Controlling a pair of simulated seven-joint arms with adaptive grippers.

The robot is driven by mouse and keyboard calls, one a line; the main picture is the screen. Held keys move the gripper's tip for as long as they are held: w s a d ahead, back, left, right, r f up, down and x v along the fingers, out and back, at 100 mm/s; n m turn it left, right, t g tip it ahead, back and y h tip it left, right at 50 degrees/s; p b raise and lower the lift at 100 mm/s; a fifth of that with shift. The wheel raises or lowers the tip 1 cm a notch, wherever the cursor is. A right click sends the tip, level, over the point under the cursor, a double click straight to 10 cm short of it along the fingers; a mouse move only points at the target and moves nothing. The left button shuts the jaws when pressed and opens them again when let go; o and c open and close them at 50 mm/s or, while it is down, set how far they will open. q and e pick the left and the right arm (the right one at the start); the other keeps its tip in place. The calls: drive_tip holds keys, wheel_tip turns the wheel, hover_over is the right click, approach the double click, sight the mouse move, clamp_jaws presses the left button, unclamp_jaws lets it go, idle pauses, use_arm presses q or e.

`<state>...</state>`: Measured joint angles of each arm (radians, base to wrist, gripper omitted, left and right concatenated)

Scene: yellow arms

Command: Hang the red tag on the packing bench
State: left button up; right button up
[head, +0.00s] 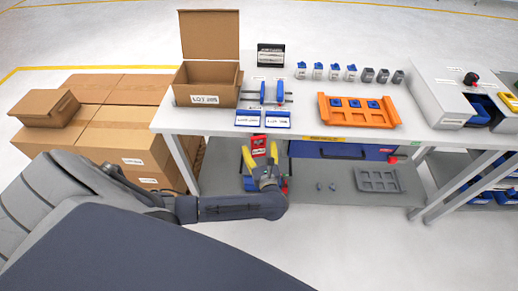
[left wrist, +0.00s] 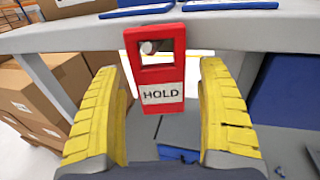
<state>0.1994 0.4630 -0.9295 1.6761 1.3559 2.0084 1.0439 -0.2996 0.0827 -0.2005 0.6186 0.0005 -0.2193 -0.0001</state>
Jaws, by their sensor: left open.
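The red tag (head: 259,146) is at the front edge of the packing bench (head: 330,134). In the left wrist view the tag (left wrist: 157,72) is upright, with a square window at its top and a white HOLD label below. A round, light peg end (left wrist: 149,47) shows in the window, so the tag appears to hang on it. My left gripper (head: 260,157) is below the bench's front edge. Its yellow fingers are open, one on each side of the tag, with visible gaps in the left wrist view (left wrist: 161,80). My right gripper is not in view.
An open carton (head: 208,88), blue-edged trays (head: 278,120) and an orange tray (head: 358,112) stand on the bench. A lower shelf (head: 325,175) holds a grey tray (head: 377,180). A blue case (head: 340,151) is under the bench top. Large cartons (head: 115,140) stand at the left.

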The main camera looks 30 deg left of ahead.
use_arm(q)
drive_tip(key=v, duration=1.2)
drive_tip(key=w+d+r+m+t+h, duration=0.4)
drive_tip(key=d+m+t, duration=0.25)
drive_tip(key=m, duration=0.55)
drive_tip(key=w+d+f+m+t+h, duration=0.3)
drive_tip(key=d+f+m+h, duration=0.2)
drive_tip(key=m+h, duration=0.65)
drive_tip(key=s+f+m+g+h, duration=0.1)
drive_tip(key=s+f+m+g, duration=0.25)
drive_tip(key=f+m, duration=0.7)
drive_tip(key=s+f+m+g+h, duration=0.15)
drive_tip(key=f+m+g, duration=0.5)
drive_tip(key=f, duration=0.65)
drive_tip(key=s+a+f+m+g+y, duration=0.2)
drive_tip(key=s+a+f+m+g, duration=0.15)
drive_tip(key=s+f, duration=0.55)
drive_tip(key=s+a+f+m+g+y, duration=0.15)
drive_tip(key=s+a+f+m, duration=0.3)
drive_tip(key=s+f, duration=0.5)
drive_tip(key=s+a+f+g, duration=0.1)
drive_tip(key=s+f+g, duration=0.1)
drive_tip(key=s, duration=0.6)
drive_tip(key=s+a+f+g+y, duration=0.1)
drive_tip(key=s+f, duration=0.3)
drive_tip(key=s, duration=0.4)
drive_tip(key=s+a+f+g+y, duration=0.1)
drive_tip(key=s+a+f+g, duration=0.2)
drive_tip(key=s, duration=0.5)
drive_tip(key=shift+a, duration=0.25)
